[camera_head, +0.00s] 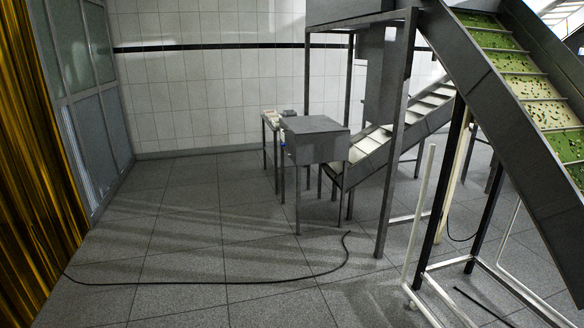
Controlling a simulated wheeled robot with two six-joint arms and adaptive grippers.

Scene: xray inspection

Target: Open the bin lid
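I cannot make out a bin or a bin lid for certain in the head view. A grey box-like unit (314,140) with a flat closed top stands on thin legs near the middle, at the foot of a small conveyor; I cannot tell whether it is a bin. Neither of my grippers shows in the view.
An inclined conveyor (520,85) carrying green pieces fills the right side, on a metal frame. A smaller conveyor (372,145) lies behind it. A black cable (200,283) crosses the floor. Yellow strip curtain (35,180) hangs left. The left-centre floor (190,230) is mostly clear.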

